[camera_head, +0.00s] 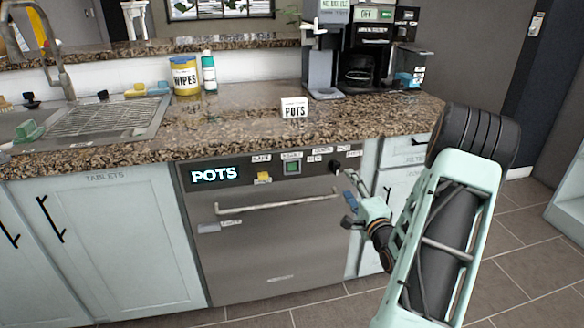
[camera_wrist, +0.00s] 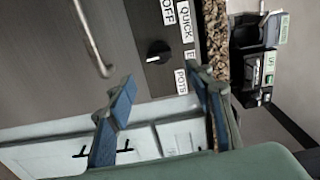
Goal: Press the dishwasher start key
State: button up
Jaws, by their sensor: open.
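The dishwasher (camera_head: 275,245) is a grey steel front under the counter, with a dark control strip. The strip has a lit "POTS" display (camera_head: 214,174), a yellow key (camera_head: 264,177), a green square key (camera_head: 292,167) and a round black dial (camera_head: 336,166). The small labels above the keys are too blurred to read. My gripper (camera_head: 349,199) is open and empty, at the right end of the dishwasher, near the dial and right of both keys. In the wrist view my gripper (camera_wrist: 165,88) frames the area below the dial (camera_wrist: 158,52); neither key shows there.
The dishwasher's bar handle (camera_head: 278,204) sticks out below the strip. The granite counter (camera_head: 240,122) overhangs above, carrying a "POTS" card (camera_head: 294,108), a wipes tub (camera_head: 185,78) and a coffee machine (camera_head: 370,55). Pale cabinets (camera_head: 110,240) flank the dishwasher. Tiled floor is open at right.

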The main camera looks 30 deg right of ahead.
grip_shut()
dwell(1.4)
